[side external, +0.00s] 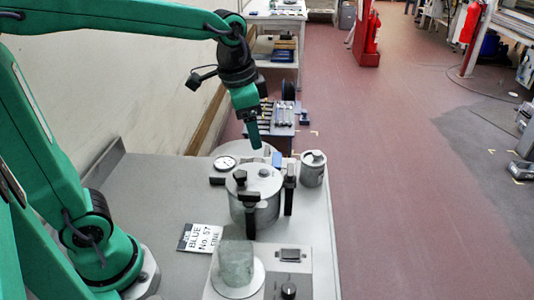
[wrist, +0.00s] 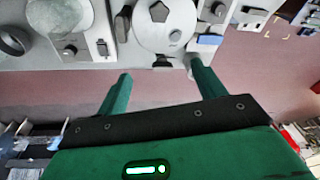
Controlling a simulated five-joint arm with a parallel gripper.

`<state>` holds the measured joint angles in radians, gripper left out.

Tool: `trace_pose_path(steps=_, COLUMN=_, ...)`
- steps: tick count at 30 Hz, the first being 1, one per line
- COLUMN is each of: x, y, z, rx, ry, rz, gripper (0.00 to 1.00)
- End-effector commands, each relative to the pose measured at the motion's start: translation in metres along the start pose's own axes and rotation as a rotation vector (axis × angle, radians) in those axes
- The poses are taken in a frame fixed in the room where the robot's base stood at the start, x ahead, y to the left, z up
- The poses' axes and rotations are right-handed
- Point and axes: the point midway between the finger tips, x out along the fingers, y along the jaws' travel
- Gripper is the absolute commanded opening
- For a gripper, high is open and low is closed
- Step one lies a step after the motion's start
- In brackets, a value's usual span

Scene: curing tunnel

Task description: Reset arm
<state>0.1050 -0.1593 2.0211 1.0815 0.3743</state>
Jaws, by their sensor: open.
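My green arm reaches over the grey table from the left in the side view. My gripper (side external: 252,135) points down in the air above the far side of a lidded metal pot (side external: 268,213), apart from it. In the wrist view my gripper (wrist: 160,76) has its two green fingers spread wide, with nothing between them. The pot's round lid (wrist: 150,38) shows at the top of that view, beyond the fingertips, with a dark knob on it.
Black clamps (side external: 289,190) stand around the pot. A small metal canister (side external: 313,172) is at its right, a round dial (side external: 225,163) behind. In front are a printed card (side external: 203,238) and a device with a knob (side external: 288,290), bearing a cloudy greenish vessel (side external: 236,262). The table's left part is clear.

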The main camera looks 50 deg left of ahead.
Motion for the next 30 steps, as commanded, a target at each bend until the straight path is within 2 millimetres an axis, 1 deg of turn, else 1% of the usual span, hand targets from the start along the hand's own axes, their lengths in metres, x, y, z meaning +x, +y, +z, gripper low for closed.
trace_pose_path(steps=1, x=-0.005, y=0.001, z=0.009, rx=-0.029, ry=0.019, rz=-0.009, gripper=0.69)
trace_pose_path(steps=3, x=-0.009, y=0.002, z=0.021, rx=-0.071, ry=0.044, rz=-0.020, gripper=0.69)
trace_pose_path(steps=9, x=-0.017, y=0.008, z=0.054, rx=-0.191, ry=0.112, rz=-0.046, gripper=0.69)
trace_pose_path(steps=18, x=-0.017, y=0.018, z=0.100, rx=-0.365, ry=0.218, rz=-0.077, gripper=0.69)
trace_pose_path(steps=24, x=-0.013, y=0.022, z=0.120, rx=-0.444, ry=0.268, rz=-0.088, gripper=0.69)
trace_pose_path(steps=30, x=-0.011, y=0.024, z=0.126, rx=-0.472, ry=0.284, rz=-0.090, gripper=0.69)
